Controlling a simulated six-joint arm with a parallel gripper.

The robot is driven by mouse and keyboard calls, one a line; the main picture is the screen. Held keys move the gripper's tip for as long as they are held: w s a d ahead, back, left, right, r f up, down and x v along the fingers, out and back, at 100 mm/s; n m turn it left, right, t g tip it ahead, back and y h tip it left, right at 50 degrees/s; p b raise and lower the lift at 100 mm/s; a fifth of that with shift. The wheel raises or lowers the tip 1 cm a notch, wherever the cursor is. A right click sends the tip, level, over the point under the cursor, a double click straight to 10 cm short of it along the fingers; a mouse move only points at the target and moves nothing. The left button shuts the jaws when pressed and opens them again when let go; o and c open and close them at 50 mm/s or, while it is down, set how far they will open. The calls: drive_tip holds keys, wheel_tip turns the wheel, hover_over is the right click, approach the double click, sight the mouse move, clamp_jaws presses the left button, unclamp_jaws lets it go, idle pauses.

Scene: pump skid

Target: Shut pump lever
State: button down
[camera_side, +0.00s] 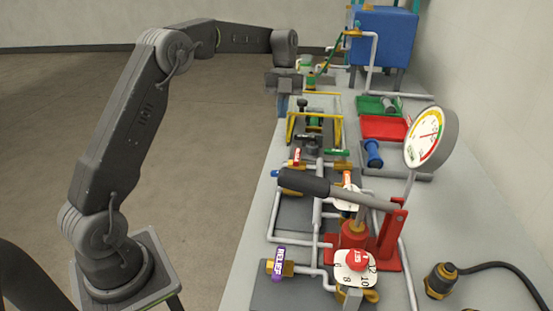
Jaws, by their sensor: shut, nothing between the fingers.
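The pump lever (340,192) is a grey bar with a thick black grip, joined to a red bracket on a red hand pump (354,235). It lies nearly level, a little higher at its grip, which points left over the bench. My gripper (298,82) is shut and empty at the far end of the bench, well behind the lever and apart from it. Its fingertips are small and partly lost against the fittings there.
A round gauge (430,138) stands right of the lever. A purple valve handle (278,262) and a red-topped dial (357,262) are in front. A yellow frame (314,117) lies between my gripper and lever. Green (375,106) and red (383,128) trays are at right.

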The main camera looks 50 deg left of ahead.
drive_tip(key=a+f+m, duration=0.1)
drive_tip(key=w+a+f+m, duration=0.1)
drive_tip(key=f, duration=0.1)
drive_tip(key=shift+w+a+m+g+h, duration=0.15)
drive_tip(key=shift+m+g+h, duration=0.15)
drive_tip(key=shift+g+h, duration=0.1)
drive_tip(key=s+d+f, duration=0.5)
drive_tip(key=f, duration=0.4)
drive_tip(key=shift+s+d+f, duration=0.15)
drive_tip(key=shift+s+d, duration=0.1)
idle(0.4)
drive_tip(key=shift+s+n, duration=0.15)
drive_tip(key=shift+n, duration=0.55)
drive_tip(key=shift+s+n+t+h, duration=0.15)
drive_tip(key=shift+n+t+h, duration=0.15)
drive_tip(key=shift+n+t, duration=0.3)
